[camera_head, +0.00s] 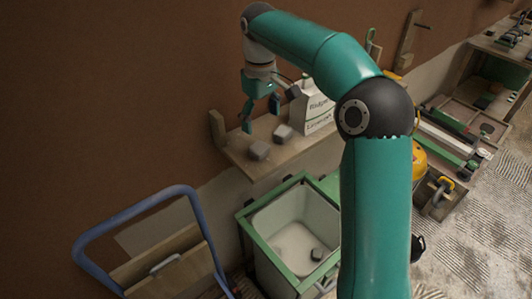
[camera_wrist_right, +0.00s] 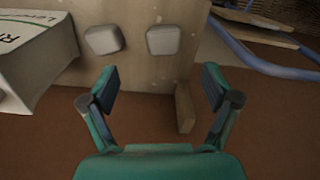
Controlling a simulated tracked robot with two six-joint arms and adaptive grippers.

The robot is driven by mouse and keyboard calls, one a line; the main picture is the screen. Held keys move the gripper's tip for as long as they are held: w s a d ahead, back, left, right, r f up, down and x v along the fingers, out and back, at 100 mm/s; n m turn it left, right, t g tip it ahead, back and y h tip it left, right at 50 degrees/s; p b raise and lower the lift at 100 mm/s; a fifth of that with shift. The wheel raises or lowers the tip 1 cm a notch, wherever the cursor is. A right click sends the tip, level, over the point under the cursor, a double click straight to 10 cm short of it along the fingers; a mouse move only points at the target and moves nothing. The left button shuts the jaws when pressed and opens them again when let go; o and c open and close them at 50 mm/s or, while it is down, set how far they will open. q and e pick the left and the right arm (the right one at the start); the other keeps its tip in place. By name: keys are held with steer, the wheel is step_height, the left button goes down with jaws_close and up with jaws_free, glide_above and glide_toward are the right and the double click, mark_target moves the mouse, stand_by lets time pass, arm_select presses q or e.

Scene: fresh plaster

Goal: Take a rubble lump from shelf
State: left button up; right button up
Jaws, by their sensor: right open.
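Two grey rubble lumps lie on a wooden wall shelf (camera_head: 238,162). In the head view, one lump (camera_head: 259,150) is near the shelf's left front edge and the other lump (camera_head: 283,134) is further right, beside a white bag. My right gripper (camera_head: 260,116) hangs above the shelf, open and empty, close to the wall side of the lumps. In the right wrist view, the open fingers (camera_wrist_right: 160,95) frame bare shelf and wall, with one lump (camera_wrist_right: 163,40) ahead of them and the other lump (camera_wrist_right: 103,39) to its left. My left gripper is not visible.
The white printed bag (camera_head: 313,110) stands on the shelf right of the lumps. Below is a green-framed tub (camera_head: 285,220) with a dark lump inside. A blue-handled cart (camera_head: 150,200) stands at lower left. A wooden bracket (camera_wrist_right: 185,108) ends the shelf.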

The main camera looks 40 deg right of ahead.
mark_target(260, 146)
step_height(260, 146, down, 4)
steer(key=shift+r, duration=0.1)
steer(key=shift+w+a+f, duration=0.1)
steer(key=shift+a+f, duration=0.05)
steer(key=shift+f, duration=1.3)
steer(key=shift+a+f, duration=0.1)
steer(key=shift+f, duration=1.3)
steer(key=c, duration=1.4)
steer(key=shift+o, duration=0.2)
steer(key=shift+r, duration=0.2)
